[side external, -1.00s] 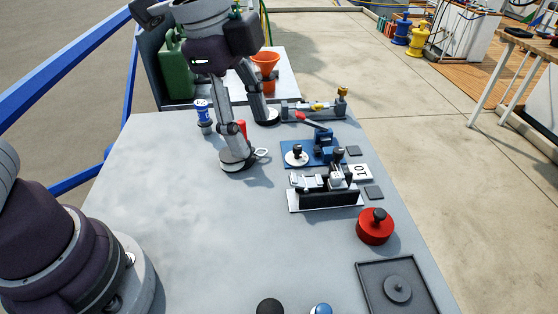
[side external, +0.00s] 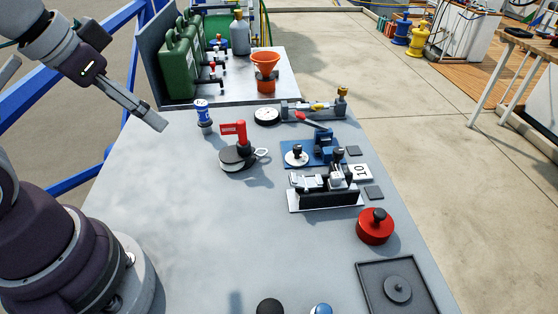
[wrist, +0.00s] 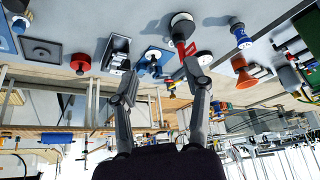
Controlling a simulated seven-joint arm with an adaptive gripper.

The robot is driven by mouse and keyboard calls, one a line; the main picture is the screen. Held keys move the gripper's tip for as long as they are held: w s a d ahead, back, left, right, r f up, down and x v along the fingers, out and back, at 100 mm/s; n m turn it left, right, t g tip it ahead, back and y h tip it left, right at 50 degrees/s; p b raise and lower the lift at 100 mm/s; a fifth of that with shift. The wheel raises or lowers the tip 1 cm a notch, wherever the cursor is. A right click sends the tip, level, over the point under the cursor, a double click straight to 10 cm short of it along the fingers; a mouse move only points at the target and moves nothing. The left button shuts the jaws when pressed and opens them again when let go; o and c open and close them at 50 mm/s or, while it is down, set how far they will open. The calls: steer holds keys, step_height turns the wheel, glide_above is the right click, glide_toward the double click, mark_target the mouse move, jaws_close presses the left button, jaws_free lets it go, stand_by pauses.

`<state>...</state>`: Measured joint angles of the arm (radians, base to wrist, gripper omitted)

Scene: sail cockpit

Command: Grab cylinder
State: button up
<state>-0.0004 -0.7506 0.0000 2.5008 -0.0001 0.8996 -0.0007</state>
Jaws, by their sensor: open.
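The frames do not settle which thing is the cylinder. Upright round candidates in the side view are a blue and white cylinder (side external: 203,114) at the table's left, a grey bottle (side external: 240,37) at the back, and a squat red cylinder with a black knob (side external: 375,228) at the right. My gripper (side external: 161,124) is above the table's left edge, left of the blue and white cylinder and apart from it. In the wrist view its two fingers (wrist: 160,70) are spread with nothing held between them. The blue and white cylinder (wrist: 240,36) shows there too, right of the fingers.
A round dark base with a red handle (side external: 236,132) stands mid-table. An orange funnel (side external: 265,64) and green cans (side external: 178,68) are behind. Blue clamps (side external: 322,142), a black fixture (side external: 328,192) and a dark tray (side external: 372,264) line the right.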

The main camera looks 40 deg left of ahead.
stand_by(0.4)
steer(key=o, duration=0.3)
steer(key=shift+o, duration=0.2)
steer(key=n+g+y, duration=0.2)
steer(key=n+y, duration=0.4)
steer(key=n, duration=0.5)
glide_toward(201, 104)
steer(key=a, duration=0.1)
steer(key=shift+h, duration=0.3)
steer(key=x, duration=1)
steer(key=shift+w+f, duration=0.15)
steer(key=shift+f, duration=0.1)
